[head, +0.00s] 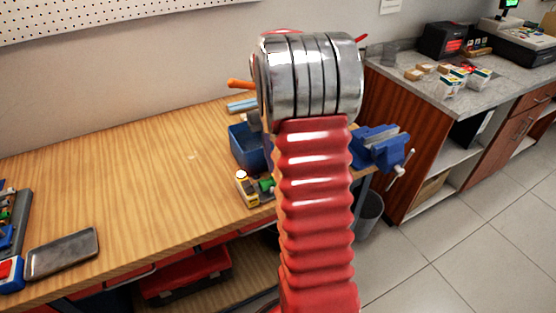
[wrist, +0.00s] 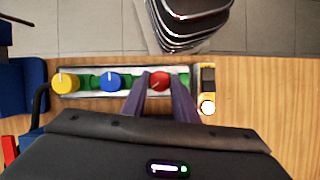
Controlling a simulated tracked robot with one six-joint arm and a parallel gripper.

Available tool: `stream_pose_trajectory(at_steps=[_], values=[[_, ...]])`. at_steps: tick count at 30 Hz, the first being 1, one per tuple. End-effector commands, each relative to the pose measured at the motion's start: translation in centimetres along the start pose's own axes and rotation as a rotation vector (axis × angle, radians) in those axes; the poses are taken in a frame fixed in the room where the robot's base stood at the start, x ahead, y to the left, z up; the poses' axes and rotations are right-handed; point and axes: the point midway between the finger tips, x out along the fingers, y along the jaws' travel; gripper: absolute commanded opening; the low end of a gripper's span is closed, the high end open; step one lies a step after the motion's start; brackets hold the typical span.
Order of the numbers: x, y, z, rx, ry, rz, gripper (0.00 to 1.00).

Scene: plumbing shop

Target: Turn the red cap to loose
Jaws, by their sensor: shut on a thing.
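In the wrist view a pale tray-like strip holds a green pipe (wrist: 130,80) with a yellow cap (wrist: 64,83), a blue cap (wrist: 109,81) and the red cap (wrist: 160,81) in a row. The red cap is at the right, with a slanted mark on its face. My gripper (wrist: 161,86) has one finger on each side of the red cap and is shut on it. In the head view my arm hides the gripper and the caps; only a green end (head: 266,185) of the pipe shows.
The wooden bench's (head: 140,175) middle left is clear.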

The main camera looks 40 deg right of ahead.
Motion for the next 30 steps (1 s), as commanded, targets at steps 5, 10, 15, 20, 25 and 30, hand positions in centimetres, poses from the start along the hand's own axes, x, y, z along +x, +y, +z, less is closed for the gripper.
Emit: stream_pose_trajectory(at_steps=[5,10,15,20,25,30], values=[[-0.15,-0.12,-0.18,-0.051,0.008,0.022,0.04],[-0.14,-0.12,-0.19,-0.069,0.008,0.028,0.04],[-0.14,-0.12,-0.19,-0.069,0.009,0.029,0.04],[-0.14,-0.12,-0.20,-0.068,0.009,0.028,0.28],[-0.08,-0.09,-0.13,-0.068,0.006,0.028,0.40],[-0.04,-0.07,-0.07,-0.067,0.004,0.028,0.44]])
